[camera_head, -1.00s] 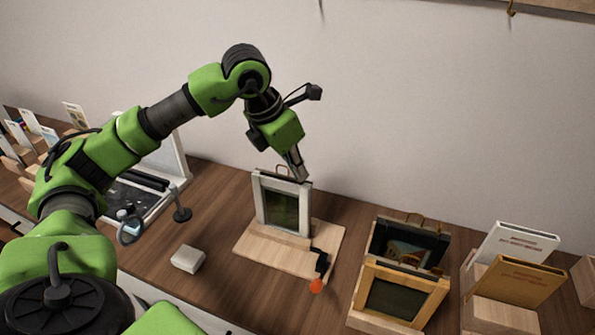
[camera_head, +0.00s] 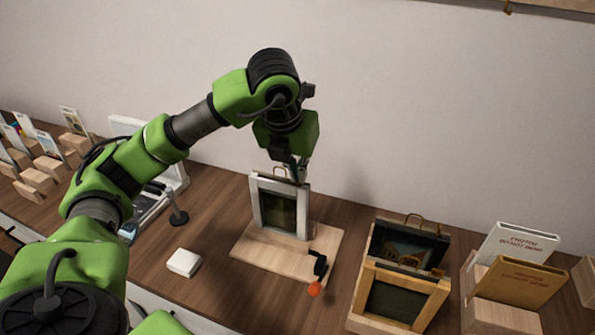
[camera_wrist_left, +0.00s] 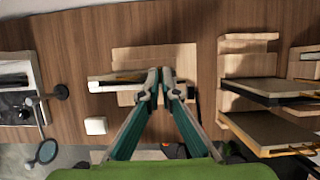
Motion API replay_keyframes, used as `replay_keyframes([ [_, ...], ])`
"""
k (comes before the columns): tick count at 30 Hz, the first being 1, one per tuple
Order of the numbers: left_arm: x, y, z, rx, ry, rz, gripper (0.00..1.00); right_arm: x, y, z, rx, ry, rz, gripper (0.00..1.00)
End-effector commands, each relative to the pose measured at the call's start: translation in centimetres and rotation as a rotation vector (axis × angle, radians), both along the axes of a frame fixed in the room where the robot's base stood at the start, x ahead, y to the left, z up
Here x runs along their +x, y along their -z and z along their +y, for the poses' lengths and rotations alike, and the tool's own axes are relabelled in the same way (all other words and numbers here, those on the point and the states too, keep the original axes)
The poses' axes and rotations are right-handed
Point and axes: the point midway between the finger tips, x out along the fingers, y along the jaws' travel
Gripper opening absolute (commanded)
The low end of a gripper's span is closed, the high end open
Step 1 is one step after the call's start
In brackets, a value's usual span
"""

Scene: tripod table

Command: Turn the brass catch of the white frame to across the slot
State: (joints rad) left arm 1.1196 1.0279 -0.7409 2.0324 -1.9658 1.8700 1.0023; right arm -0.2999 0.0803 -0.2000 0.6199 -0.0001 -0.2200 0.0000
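The white frame (camera_head: 257,209) stands upright on a light wooden base (camera_head: 257,258), with a dark panel inside and a wire hanger at its top. My left gripper (camera_head: 297,179) points down at the right part of the frame's top edge. In the left wrist view the frame (camera_wrist_left: 101,86) is seen from above as a narrow white strip, and my left fingertips (camera_wrist_left: 160,76) are over its right end. They are close together with a narrow gap. I cannot make out the brass catch; the fingers may hide it. My right gripper is not in view.
A black clamp with an orange tip (camera_head: 314,289) sits at the base's front right corner. A small white block (camera_head: 184,262) lies front left. A stand with a wooden frame (camera_head: 402,294) and a black one is to the right, with boxes beyond. The wall is behind.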

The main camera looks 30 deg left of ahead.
Motion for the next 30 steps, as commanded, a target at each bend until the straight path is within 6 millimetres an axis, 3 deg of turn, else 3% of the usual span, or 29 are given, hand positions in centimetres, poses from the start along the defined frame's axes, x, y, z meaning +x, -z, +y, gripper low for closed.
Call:
replay_keyframes([
  [12,0.0,0.0,0.0,0.0,-0.008,0.001,0.0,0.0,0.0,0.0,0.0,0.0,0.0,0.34],
  [15,0.0,0.0,0.0,0.0,-0.008,0.001,0.2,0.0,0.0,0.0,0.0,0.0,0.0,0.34],
  [25,0.0,-0.1,0.0,0.0,-0.006,0.0,0.2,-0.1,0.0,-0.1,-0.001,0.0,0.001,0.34],
  [30,-0.5,-1.7,-0.2,-0.002,-0.006,-0.005,0.2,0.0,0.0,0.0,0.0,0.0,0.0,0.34],
])
